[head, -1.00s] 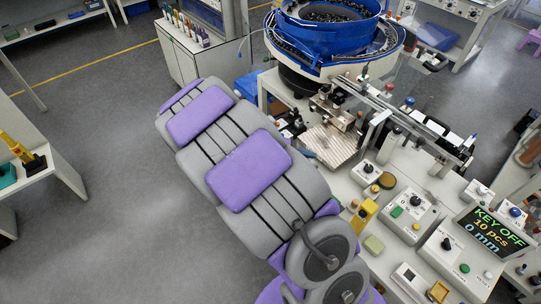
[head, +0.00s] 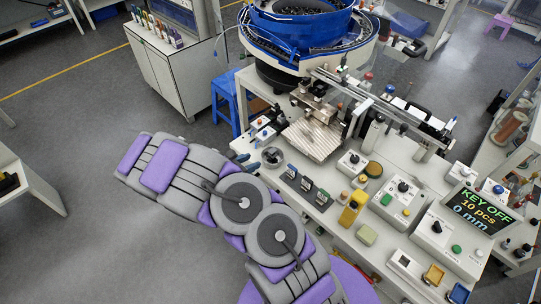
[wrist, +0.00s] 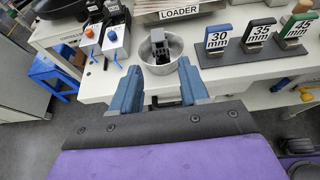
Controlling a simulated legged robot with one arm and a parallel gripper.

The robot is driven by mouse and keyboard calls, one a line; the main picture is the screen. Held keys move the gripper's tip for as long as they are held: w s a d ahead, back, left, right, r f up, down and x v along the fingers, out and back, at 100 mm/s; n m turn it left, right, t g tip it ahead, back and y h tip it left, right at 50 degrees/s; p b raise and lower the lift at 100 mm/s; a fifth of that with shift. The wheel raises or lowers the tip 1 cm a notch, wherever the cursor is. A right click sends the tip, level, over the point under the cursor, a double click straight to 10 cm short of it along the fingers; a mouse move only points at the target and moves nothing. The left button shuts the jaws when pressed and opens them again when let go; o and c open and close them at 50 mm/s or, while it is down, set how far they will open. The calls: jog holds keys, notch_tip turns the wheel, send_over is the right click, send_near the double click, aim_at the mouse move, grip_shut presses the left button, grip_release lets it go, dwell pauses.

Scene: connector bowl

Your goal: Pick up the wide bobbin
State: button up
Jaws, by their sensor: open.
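Copper-coloured spools (head: 511,127) stand on the shelf at the right edge of the head view; I cannot tell which, if any, is the wide bobbin. No bobbin is clear in the wrist view. My gripper (wrist: 160,93) is open, with its two blue fingers spread at the front edge of the white bench. Nothing is between the fingers.
Gauge blocks marked 30, 35 and 45 mm (wrist: 261,37) stand right of the cup. Small blue-levered devices (wrist: 116,42) stand left of it. A blue bowl feeder (head: 300,25), control boxes (head: 396,200) and a display (head: 478,213) crowd the bench. A blue stool (head: 226,100) stands left.

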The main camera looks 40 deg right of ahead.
aim_at(272, 151)
jog(key=b+x, duration=0.3)
jog(key=x, duration=0.9)
jog(key=shift+w+d, duration=0.2)
jog(key=shift+d, duration=0.1)
jog(key=shift+c, duration=0.3)
jog(key=shift+a, duration=0.1)
jog(key=c, duration=0.7)
